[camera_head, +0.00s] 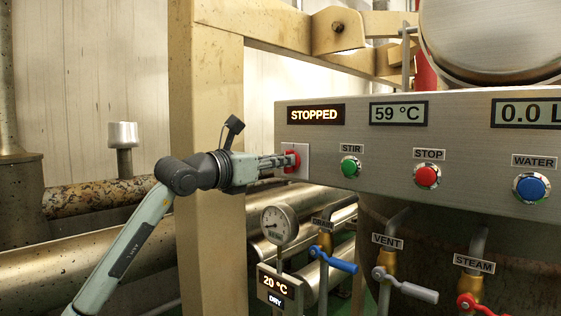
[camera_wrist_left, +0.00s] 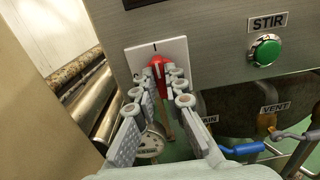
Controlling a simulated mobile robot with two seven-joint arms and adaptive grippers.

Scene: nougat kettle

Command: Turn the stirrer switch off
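A red switch knob (camera_head: 291,161) sits on a pale square plate (camera_head: 303,148) at the left end of the steel control panel. In the left wrist view the knob (camera_wrist_left: 157,68) stands on its plate (camera_wrist_left: 172,50), below a short black mark. My left gripper (camera_head: 282,161) reaches the knob from the left. In the left wrist view its fingertips (camera_wrist_left: 162,82) lie close on both sides of the knob and look shut on it; they hide its lower part. The display (camera_head: 316,114) above the plate reads STOPPED. My right gripper is not in view.
Right of the switch are a green STIR button (camera_head: 350,167), a red STOP button (camera_head: 427,176) and a blue WATER button (camera_head: 531,187). Below hang a gauge (camera_head: 279,225) and several valve handles. A beige post (camera_head: 207,120) stands behind my left arm.

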